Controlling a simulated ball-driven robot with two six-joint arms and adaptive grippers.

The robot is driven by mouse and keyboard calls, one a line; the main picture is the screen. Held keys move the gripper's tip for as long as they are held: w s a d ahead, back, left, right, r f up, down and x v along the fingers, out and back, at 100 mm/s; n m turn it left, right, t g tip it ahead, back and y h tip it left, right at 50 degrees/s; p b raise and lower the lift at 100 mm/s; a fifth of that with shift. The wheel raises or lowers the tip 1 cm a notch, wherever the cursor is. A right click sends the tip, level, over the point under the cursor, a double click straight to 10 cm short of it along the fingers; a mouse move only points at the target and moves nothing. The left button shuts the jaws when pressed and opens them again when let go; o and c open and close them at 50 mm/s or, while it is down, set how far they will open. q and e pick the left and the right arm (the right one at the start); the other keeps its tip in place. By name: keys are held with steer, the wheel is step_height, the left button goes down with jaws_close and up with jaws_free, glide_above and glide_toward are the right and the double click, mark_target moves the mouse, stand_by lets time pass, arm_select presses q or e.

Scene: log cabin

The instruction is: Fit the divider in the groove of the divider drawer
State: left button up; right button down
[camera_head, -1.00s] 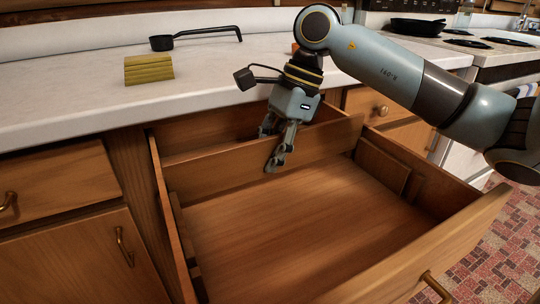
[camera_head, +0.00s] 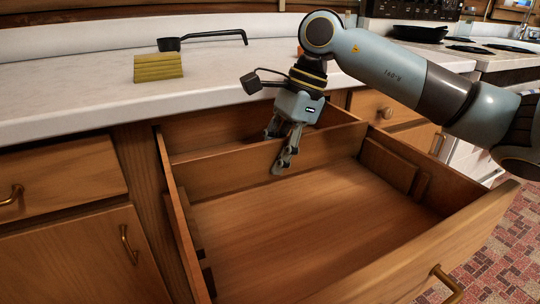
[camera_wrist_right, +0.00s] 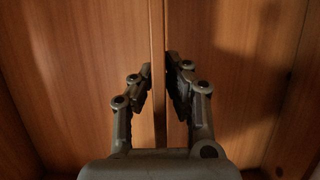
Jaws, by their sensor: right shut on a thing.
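The divider (camera_head: 230,172) is a flat wooden board standing upright across the back part of the open divider drawer (camera_head: 440,255). My right gripper (camera_head: 280,155) reaches down from above, with one finger in front of the divider and the other behind it. In the right wrist view, the divider's top edge (camera_wrist_right: 158,50) runs as a thin strip between the fingertips of the right gripper (camera_wrist_right: 158,85), which is shut on it. The right end of the divider is near the drawer's right wall. Whether its ends sit in the grooves cannot be told. My left gripper is not in view.
Wooden strips (camera_head: 388,165) line the drawer's right inner wall. The drawer floor (camera_head: 310,220) in front of the divider is bare. On the countertop (camera_head: 70,95) behind are a yellow-green block (camera_head: 158,67) and a black long-handled scoop (camera_head: 169,44). A stove with a pan stands at the right.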

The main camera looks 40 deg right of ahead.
mark_target(283, 139)
steer(key=shift+a+r, duration=0.1)
steer(key=shift+a, duration=0.4)
steer(key=shift+r+p, duration=0.3)
steer(key=shift+p, duration=0.1)
steer(key=shift+d+r, duration=0.15)
steer(key=shift+d, duration=0.05)
steer(key=shift+s+d+r+y, duration=0.25)
steer(key=shift+d+r+y, duration=0.1)
steer(key=shift+d, duration=0.3)
steer(key=shift+a+r+p, duration=0.15)
steer(key=shift+r+p, duration=0.15)
steer(key=shift+p, duration=0.1)
steer(key=shift+r, duration=0.4)
steer(key=shift+w+r+p, duration=0.15)
steer(key=shift+r+p, duration=0.25)
steer(key=shift+r, duration=0.35)
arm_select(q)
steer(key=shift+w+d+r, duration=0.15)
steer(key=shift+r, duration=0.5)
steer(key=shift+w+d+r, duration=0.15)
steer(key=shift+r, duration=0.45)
